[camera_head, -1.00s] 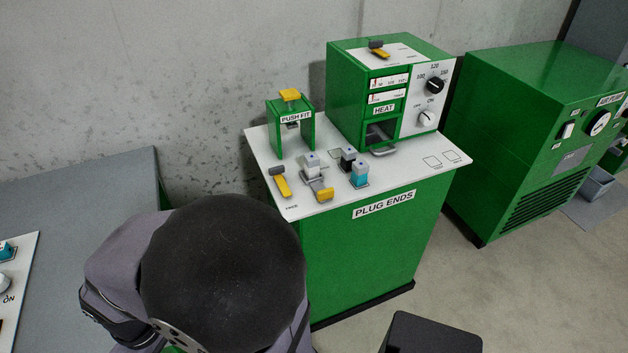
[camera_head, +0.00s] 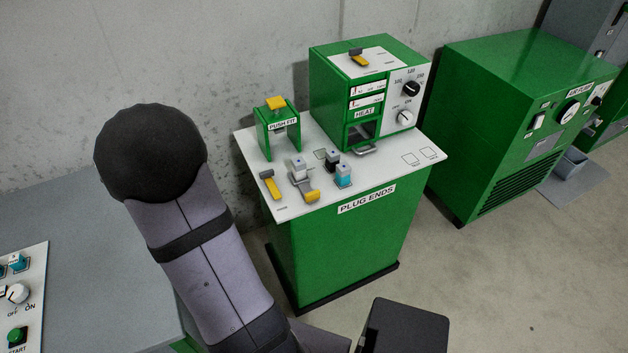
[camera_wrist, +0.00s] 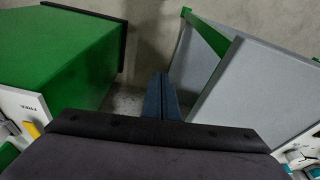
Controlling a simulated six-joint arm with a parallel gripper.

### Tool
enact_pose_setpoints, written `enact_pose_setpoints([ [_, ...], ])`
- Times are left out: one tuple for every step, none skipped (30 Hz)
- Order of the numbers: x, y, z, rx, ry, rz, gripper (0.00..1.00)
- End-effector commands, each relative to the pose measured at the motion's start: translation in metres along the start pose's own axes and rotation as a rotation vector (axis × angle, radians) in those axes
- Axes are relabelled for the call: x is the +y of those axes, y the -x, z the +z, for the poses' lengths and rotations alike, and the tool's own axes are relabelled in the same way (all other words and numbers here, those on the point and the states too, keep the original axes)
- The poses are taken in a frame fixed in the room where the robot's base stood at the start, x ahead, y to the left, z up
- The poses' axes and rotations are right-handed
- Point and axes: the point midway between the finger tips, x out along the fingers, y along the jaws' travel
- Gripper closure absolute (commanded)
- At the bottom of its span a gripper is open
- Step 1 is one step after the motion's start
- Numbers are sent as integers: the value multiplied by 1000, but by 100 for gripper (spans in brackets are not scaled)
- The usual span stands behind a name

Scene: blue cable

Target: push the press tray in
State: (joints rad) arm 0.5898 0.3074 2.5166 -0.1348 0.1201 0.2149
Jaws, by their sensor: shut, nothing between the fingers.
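The push-fit press (camera_head: 279,130) is a green arch with a yellow knob on top, at the back left of the white bench top in the head view. In front of it lies a grey piece with a yellow handle (camera_head: 311,196), which looks like the press tray. A white and grey plug block (camera_head: 298,170) stands on or just behind that piece; I cannot tell which. My gripper (camera_wrist: 161,95) shows in the wrist view with its dark fingers shut and empty, apart from the tray. The head view does not show the fingers.
The green heater box (camera_head: 330,90) stands behind the tray. A black block and a blue block (camera_head: 343,176) stand right of it, and a yellow-handled lever (camera_head: 269,186) left. A grey table (camera_head: 60,220) is at far left.

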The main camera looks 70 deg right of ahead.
Motion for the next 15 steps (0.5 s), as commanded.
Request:
enact_pose_setpoints([
  [19,20,-8,21,-120,3,100],
  [28,24,-13,40,-188,3,100],
  [42,28,-18,65,-278,4,100],
  [52,32,-21,85,-345,6,100],
  [63,36,-24,105,-412,9,100],
  [78,42,-27,133,-502,13,100],
  [89,47,-28,155,-568,17,100],
  [101,52,-29,177,-633,22,100],
  [117,59,-30,207,-721,29,100],
  [129,64,-29,230,-787,36,100],
  [141,70,-28,254,-851,42,100],
  [157,77,-26,286,-933,52,100],
  [168,83,-24,309,-993,59,100],
  [180,89,-22,334,-1050,68,100],
  [194,96,-17,364,-1122,79,100],
])
